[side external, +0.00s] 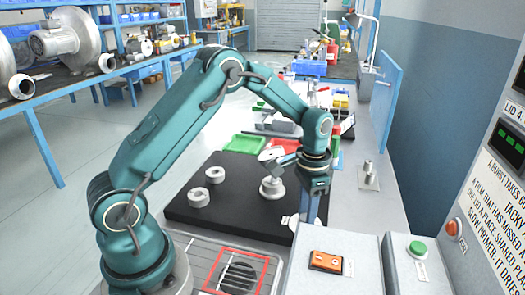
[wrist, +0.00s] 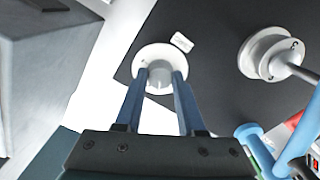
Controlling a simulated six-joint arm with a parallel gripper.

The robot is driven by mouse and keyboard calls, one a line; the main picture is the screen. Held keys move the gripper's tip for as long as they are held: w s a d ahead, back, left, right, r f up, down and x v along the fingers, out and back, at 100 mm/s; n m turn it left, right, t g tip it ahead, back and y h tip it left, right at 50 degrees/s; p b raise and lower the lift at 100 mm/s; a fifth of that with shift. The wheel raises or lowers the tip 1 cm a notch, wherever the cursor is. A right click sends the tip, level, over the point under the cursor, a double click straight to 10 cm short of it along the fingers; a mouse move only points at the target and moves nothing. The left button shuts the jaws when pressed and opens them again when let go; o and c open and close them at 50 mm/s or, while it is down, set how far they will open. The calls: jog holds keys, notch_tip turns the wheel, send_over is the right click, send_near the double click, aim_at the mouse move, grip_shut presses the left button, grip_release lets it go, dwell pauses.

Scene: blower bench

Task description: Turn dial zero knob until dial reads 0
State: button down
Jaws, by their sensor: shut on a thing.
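In the wrist view, a pale round knob (wrist: 159,72) on a white disc stands between the two blue fingers of my gripper (wrist: 160,78). The fingers are shut on the knob from both sides. A small white label (wrist: 182,42) lies beside the disc, its writing too small to read. In the side view my gripper (side external: 308,213) points down at the front right edge of the black board (side external: 235,190); the knob there is hidden behind a grey box. No dial reading is legible in either view.
A white flanged piece with a stem (side external: 272,187) stands on the board close left of my gripper and also shows in the wrist view (wrist: 268,55). Two grey rings (side external: 206,186) lie farther left. Grey boxes with an orange switch (side external: 326,262) and a green button (side external: 418,248) stand in front.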

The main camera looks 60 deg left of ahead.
jog(key=c, duration=0.5)
grip_release()
jog(key=shift+r, duration=2.6)
jog(key=shift+w+r, duration=0.1)
jog(key=shift+r, duration=0.25)
jog(key=s+d+r+t, duration=0.2)
jog(key=s+r+t, duration=0.3)
jog(key=r, duration=0.7)
jog(key=s+f+n, duration=0.1)
jog(key=s, duration=0.3)
jog(key=s+d+n, duration=0.1)
jog(key=s, duration=0.3)
jog(key=s+f+n, duration=0.1)
jog(key=s, duration=0.4)
jog(key=shift+d+f+t, duration=0.3)
